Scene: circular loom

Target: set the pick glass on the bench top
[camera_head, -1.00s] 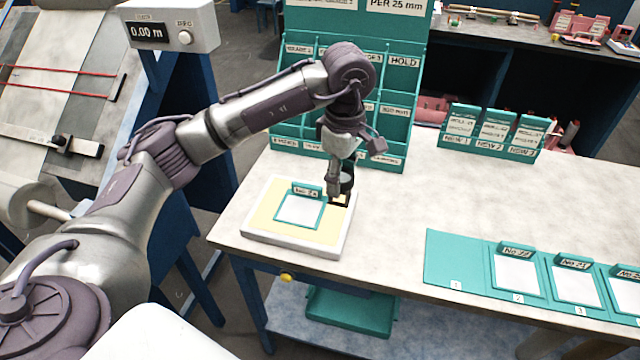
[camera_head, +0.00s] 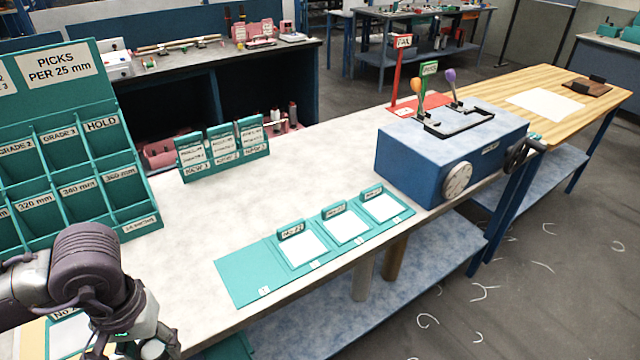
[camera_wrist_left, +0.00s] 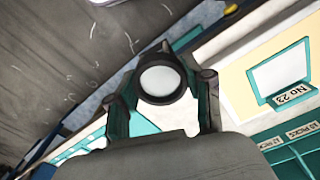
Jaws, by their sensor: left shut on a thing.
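The pick glass (camera_wrist_left: 162,84), a round pale lens in a black ring, sits between the two fingers of my left gripper (camera_wrist_left: 160,90) in the left wrist view. The fingers are shut on it. Its height above the surface behind is hard to tell. In the head view my left gripper (camera_head: 125,335) is at the lower left corner, cut by the bottom edge, and the glass cannot be made out there. The pale grey bench top (camera_head: 325,165) stretches to the right of it. My right gripper is not in view.
A cream pad (camera_wrist_left: 232,88) bears a framed card, No 23 (camera_wrist_left: 281,73), beside the gripper. A teal rack (camera_head: 75,130) stands behind it. A teal strip (camera_head: 240,275) with several cards lies along the front edge. A blue box (camera_head: 440,150) stands at right. The bench middle is clear.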

